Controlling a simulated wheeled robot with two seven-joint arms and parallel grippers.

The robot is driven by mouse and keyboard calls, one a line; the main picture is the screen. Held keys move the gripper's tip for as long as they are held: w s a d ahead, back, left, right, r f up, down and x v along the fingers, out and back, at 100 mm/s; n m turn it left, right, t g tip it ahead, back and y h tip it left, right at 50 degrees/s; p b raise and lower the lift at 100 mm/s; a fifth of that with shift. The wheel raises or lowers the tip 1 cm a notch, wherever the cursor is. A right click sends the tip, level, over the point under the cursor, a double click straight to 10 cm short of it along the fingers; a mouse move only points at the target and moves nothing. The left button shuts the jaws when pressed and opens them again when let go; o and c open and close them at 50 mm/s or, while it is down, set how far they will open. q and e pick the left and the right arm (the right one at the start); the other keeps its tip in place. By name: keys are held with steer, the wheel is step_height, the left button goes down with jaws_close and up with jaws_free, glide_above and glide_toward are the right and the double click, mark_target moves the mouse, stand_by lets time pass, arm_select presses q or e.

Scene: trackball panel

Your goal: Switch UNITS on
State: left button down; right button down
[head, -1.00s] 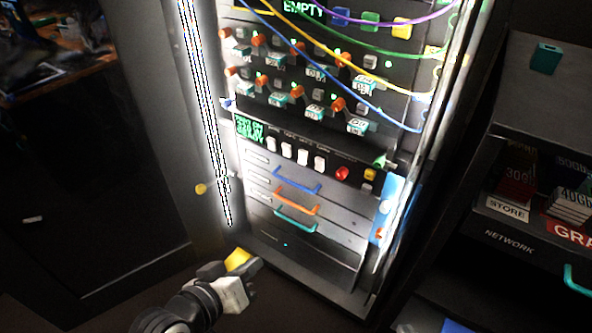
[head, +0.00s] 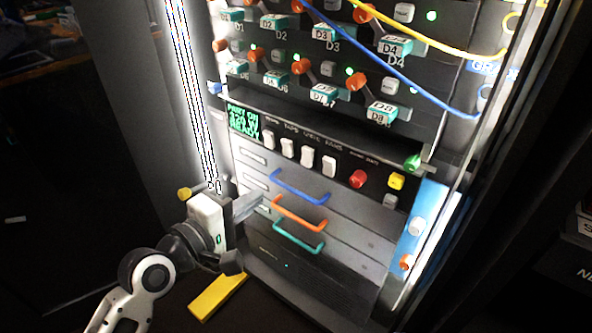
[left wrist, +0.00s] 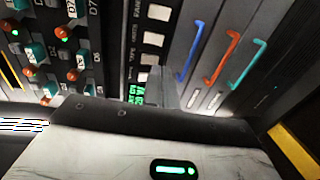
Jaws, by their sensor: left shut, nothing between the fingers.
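A row of several white rocker switches (head: 307,157) is on the dark panel in the middle of the rack. Small labels stand above them, too blurred for me to tell surely which reads UNITS. The switches also show in the left wrist view (left wrist: 152,38). A green-lettered display (head: 243,120) ends in READY, left of the row. My left gripper (head: 256,202) is shut and empty, in front of the drawer fronts, below and left of the switches. Its fingers (left wrist: 161,88) point toward the panel in the left wrist view. I cannot tell whether they touch it. My right gripper is not in view.
Blue (head: 298,190), orange (head: 298,217) and teal (head: 298,240) handles stick out below the switches. A red knob (head: 358,179) and a yellow button (head: 396,181) sit to their right. Knobs and cables are above. A yellow bar (head: 217,297) lies below my gripper.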

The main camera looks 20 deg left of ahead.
arm_select(q)
steer(key=b, duration=0.2)
glide_toward(305, 164)
steer(key=x, duration=0.5)
steer(key=shift+w+d+f, duration=0.1)
steer(key=shift+w, duration=0.05)
steer(key=shift+b+x, duration=0.3)
steer(key=shift+x, duration=0.45)
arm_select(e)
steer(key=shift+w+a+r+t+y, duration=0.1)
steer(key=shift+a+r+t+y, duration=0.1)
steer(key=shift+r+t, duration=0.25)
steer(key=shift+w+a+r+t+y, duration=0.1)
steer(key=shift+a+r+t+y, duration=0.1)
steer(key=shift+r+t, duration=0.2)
